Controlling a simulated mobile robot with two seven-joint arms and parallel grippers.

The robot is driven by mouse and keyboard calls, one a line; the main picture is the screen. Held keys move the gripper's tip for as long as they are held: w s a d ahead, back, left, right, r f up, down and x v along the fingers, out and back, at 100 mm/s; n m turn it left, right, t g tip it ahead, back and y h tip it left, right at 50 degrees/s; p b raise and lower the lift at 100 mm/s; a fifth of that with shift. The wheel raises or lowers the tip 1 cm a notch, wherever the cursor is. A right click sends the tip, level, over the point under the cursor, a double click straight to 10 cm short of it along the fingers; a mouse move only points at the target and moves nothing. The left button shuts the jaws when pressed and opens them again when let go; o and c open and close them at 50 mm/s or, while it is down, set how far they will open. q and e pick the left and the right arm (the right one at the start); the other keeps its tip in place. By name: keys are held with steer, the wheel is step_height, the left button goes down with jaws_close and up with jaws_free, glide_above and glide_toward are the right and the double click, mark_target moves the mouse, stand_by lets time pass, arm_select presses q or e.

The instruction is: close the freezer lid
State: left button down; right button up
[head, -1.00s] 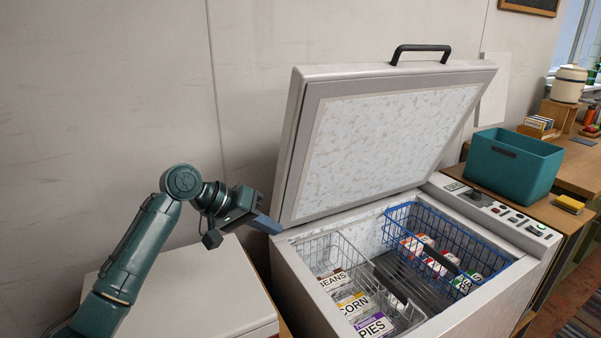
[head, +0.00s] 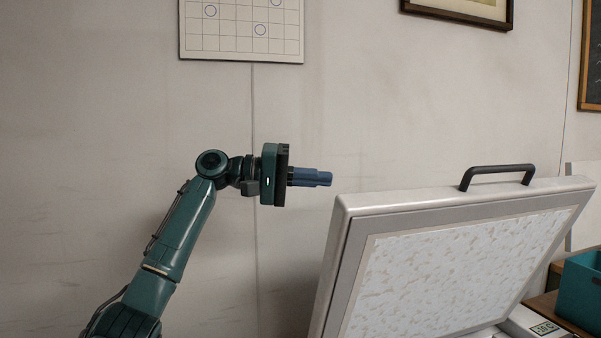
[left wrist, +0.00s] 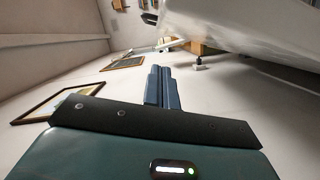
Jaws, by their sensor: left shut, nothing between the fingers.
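The freezer lid (head: 455,275) stands raised and tilted in the head view, with its pale, frosted inner panel showing. A black handle (head: 497,176) is on its top edge. My left gripper (head: 328,178) is shut and empty, its blue fingers pointing right. It is beside the lid's upper left corner, a little above it in the picture, with no contact visible. In the left wrist view my left gripper (left wrist: 160,75) points ahead, and the whitish lid (left wrist: 255,30) fills the upper right. The freezer's inside is out of the head view now. My right gripper is not in view.
A plain wall (head: 120,120) is behind my arm, with a grid calendar (head: 240,30) and a framed picture (head: 462,8) on it. A teal bin (head: 582,290) stands at the lower right beyond the lid. The space above the lid is clear.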

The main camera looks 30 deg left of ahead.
mark_target(346, 193)
arm_select(q)
steer(key=d, duration=0.1)
steer(key=d+f+p, duration=0.1)
steer(key=d, duration=0.3)
steer(key=shift+w+d+f, duration=0.15)
steer(key=shift+w+f, duration=0.05)
steer(key=shift+f, duration=0.05)
steer(key=shift+s+d+f, duration=0.2)
steer(key=shift+s+d, duration=0.15)
steer(key=shift+d, duration=0.05)
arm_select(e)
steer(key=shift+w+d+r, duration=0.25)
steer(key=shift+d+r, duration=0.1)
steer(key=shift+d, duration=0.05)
arm_select(q)
steer(key=shift+f, duration=0.1)
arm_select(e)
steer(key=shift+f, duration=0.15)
